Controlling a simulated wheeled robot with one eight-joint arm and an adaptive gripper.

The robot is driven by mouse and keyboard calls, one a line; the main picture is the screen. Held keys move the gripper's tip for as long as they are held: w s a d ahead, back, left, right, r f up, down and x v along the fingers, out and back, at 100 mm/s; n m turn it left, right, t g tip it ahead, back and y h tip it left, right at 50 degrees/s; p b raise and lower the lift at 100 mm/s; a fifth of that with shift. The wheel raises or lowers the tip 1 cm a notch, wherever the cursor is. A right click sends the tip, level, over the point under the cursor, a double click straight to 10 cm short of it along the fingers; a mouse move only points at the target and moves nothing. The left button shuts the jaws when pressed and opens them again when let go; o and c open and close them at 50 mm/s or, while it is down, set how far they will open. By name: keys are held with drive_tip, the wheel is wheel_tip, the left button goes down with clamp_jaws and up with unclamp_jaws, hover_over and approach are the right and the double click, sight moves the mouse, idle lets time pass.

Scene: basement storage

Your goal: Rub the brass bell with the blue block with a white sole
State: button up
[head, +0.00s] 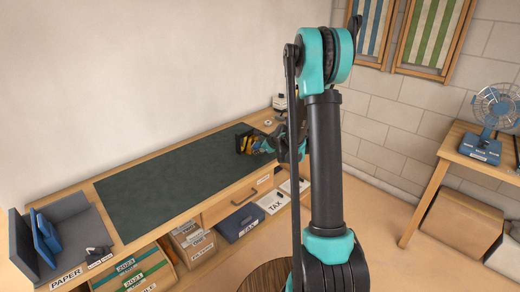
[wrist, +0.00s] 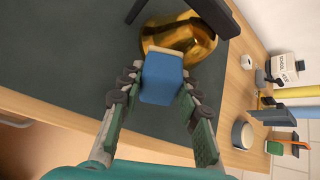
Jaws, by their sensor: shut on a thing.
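My gripper (wrist: 157,95) is shut on the blue block (wrist: 161,80), with a finger on each side of it. The block's pale sole (wrist: 165,50) faces the brass bell (wrist: 185,32). In the wrist view the sole's edge overlaps the lower side of the bell; I cannot tell whether they touch. The bell is shiny gold and stands on the dark green mat. In the head view the bell (head: 246,142) shows small beside my gripper (head: 270,142), at the right end of the mat, and the block is hard to make out.
A dark bracket (wrist: 208,12) stands against the bell. The mat (head: 165,185) is bare to the left. A grey tray (head: 75,212) with blue items sits at the desk's left end.

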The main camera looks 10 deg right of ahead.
drive_tip(key=shift+w+a+f, duration=0.3)
drive_tip(key=shift+w+a, duration=0.2)
drive_tip(key=shift+w, duration=0.3)
idle(0.4)
drive_tip(key=shift+w+d, duration=0.9)
drive_tip(key=shift+d, duration=0.35)
drive_tip(key=shift+w+d, duration=0.9)
drive_tip(key=shift+d, duration=0.3)
drive_tip(key=shift+s+a, duration=0.45)
drive_tip(key=shift+a, duration=0.25)
drive_tip(key=shift+s+a, duration=0.4)
drive_tip(key=shift+a, duration=0.25)
drive_tip(key=shift+s+a, duration=0.95)
drive_tip(key=shift+a, duration=0.25)
drive_tip(key=shift+s+d+r, duration=0.35)
drive_tip(key=shift+s+d, duration=0.2)
drive_tip(key=shift+s, duration=0.2)
drive_tip(key=shift+s+d+r, duration=0.3)
drive_tip(key=shift+s+d, duration=0.3)
drive_tip(key=shift+s, duration=0.2)
drive_tip(key=shift+s+d+r, duration=0.35)
drive_tip(key=shift+s+d, duration=0.2)
drive_tip(key=shift+s, duration=0.2)
